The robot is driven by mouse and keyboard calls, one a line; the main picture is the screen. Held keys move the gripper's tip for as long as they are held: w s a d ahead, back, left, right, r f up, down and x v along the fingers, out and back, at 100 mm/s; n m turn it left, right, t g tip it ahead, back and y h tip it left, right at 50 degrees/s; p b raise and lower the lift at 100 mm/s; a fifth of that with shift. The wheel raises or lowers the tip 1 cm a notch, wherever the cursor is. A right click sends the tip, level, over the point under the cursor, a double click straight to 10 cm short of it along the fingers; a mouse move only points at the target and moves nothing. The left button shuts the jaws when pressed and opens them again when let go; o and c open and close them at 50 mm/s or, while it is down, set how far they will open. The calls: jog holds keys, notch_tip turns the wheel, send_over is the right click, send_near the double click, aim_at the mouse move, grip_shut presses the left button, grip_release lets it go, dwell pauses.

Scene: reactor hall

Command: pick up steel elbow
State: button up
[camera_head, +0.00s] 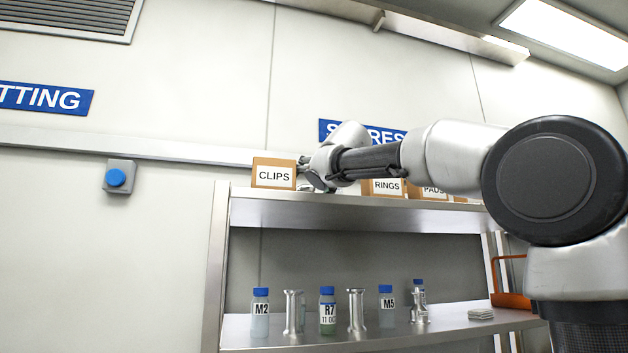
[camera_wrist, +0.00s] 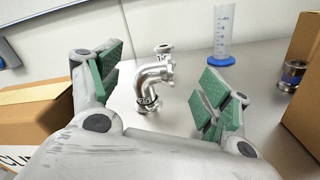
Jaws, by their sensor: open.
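The steel elbow (camera_wrist: 152,82) is a shiny bent pipe with flanged ends. It stands on the top shelf in the wrist view, ahead of my gripper and between the lines of its two fingers. My gripper (camera_wrist: 155,88) is open, with green pads on both fingers, and nothing is held between them. In the head view my gripper (camera_head: 312,172) is at the top shelf, just right of the CLIPS box. The elbow cannot be made out in the head view.
The CLIPS box (camera_head: 274,173) stands close beside my gripper. The RINGS box (camera_head: 384,187) is to the right.

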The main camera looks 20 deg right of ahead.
aim_at(307, 186)
jog(key=shift+w, duration=3.9)
jog(key=c, duration=1.3)
jog(key=shift+c, duration=0.2)
